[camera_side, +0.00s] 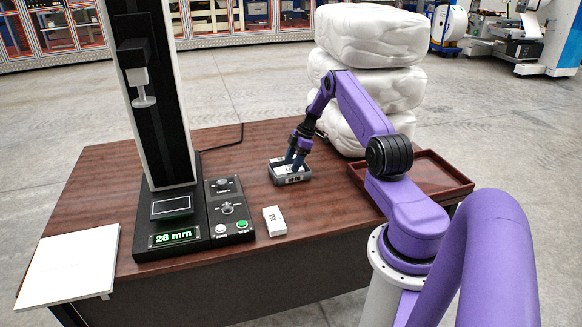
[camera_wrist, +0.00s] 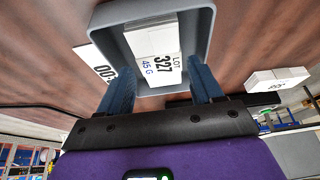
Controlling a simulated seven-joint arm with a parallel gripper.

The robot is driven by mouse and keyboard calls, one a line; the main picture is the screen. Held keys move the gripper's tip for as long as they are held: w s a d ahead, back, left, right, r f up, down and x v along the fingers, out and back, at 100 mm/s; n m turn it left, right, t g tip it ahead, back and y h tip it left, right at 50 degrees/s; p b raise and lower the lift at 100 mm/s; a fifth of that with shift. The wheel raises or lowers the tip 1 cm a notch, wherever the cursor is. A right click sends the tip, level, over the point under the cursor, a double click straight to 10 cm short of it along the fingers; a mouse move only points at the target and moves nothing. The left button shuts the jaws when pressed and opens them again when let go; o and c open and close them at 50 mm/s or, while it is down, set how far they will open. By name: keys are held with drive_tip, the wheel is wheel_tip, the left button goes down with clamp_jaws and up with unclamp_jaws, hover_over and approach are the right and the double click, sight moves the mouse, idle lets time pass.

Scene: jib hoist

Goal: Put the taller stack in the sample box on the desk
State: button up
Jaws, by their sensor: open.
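The grey sample box (camera_side: 305,172) stands on the desk, and its open top faces the wrist view (camera_wrist: 205,35). In the wrist view a white stack (camera_wrist: 150,42) lies inside the box, printed "LOT 327 45 G". My gripper (camera_side: 293,164) is open and reaches down at the box; in the wrist view its blue fingers (camera_wrist: 160,75) stand apart on either side of the stack's near end. I cannot tell whether they touch it. Another white stack (camera_side: 274,220), with a printed label, lies on the desk apart from the box; it also shows in the wrist view (camera_wrist: 276,79).
A tall black gauge (camera_side: 160,130) with a display reading 28 mm (camera_side: 174,238) stands at the left. An empty brown tray (camera_side: 430,175) lies at the right. White wrapped bags (camera_side: 372,80) are piled behind. A white board (camera_side: 70,262) overhangs the desk's left edge.

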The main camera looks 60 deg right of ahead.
drive_tip(key=v, duration=0.9)
drive_tip(key=w+a+r+g, duration=0.1)
drive_tip(key=w+a+r, duration=0.25)
drive_tip(key=a, duration=0.55)
drive_tip(key=w+a+r+g, duration=0.1)
drive_tip(key=w+a+r, duration=0.25)
drive_tip(key=a, duration=0.55)
drive_tip(key=s+a+r+n+g+h, duration=0.1)
drive_tip(key=s+a+r, duration=0.2)
drive_tip(key=a, duration=0.7)
drive_tip(key=s+a+r, duration=0.2)
drive_tip(key=a+r, duration=0.1)
drive_tip(key=a, duration=0.6)
drive_tip(key=s+a+r+n+h, duration=0.1)
drive_tip(key=s+a+r, duration=0.3)
drive_tip(key=s+a, duration=0.8)
drive_tip(key=s+n+h, duration=0.1)
drive_tip(key=s, duration=1.7)
drive_tip(key=shift+s, duration=0.15)
